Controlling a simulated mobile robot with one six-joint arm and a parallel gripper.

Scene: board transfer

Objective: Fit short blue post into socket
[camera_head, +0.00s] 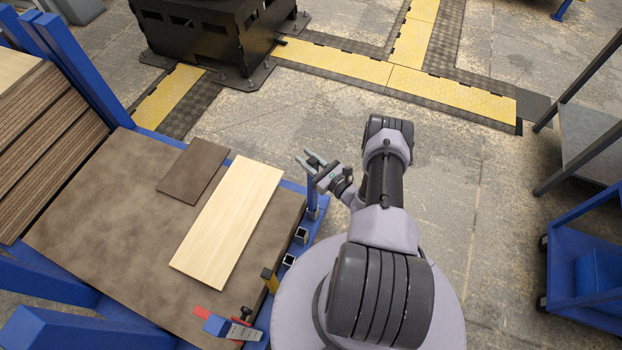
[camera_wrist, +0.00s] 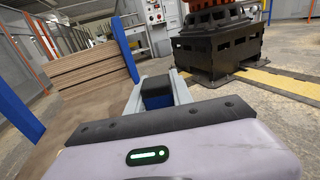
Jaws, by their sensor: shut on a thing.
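The short blue post (camera_head: 311,190) is upright at the right edge of the workbench, below my gripper (camera_head: 312,160). In the wrist view, my gripper (camera_wrist: 156,84) is shut on the blue post (camera_wrist: 157,101), whose dark top shows between the fingers. The post's lower end lines up with the farthest socket (camera_head: 313,213) on the blue bench edge. I cannot tell whether it is inside the socket or just above it. Two more square sockets, a middle one (camera_head: 300,236) and a near one (camera_head: 288,260), stand open along the same edge.
A pale board (camera_head: 228,220) and a smaller brown board (camera_head: 194,172) lie on the brown bench top (camera_head: 95,235). A yellow-and-black piece (camera_head: 270,280) and a red-handled clamp (camera_head: 232,327) are at the near edge. A blue cart (camera_head: 585,262) stands far right; floor between is clear.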

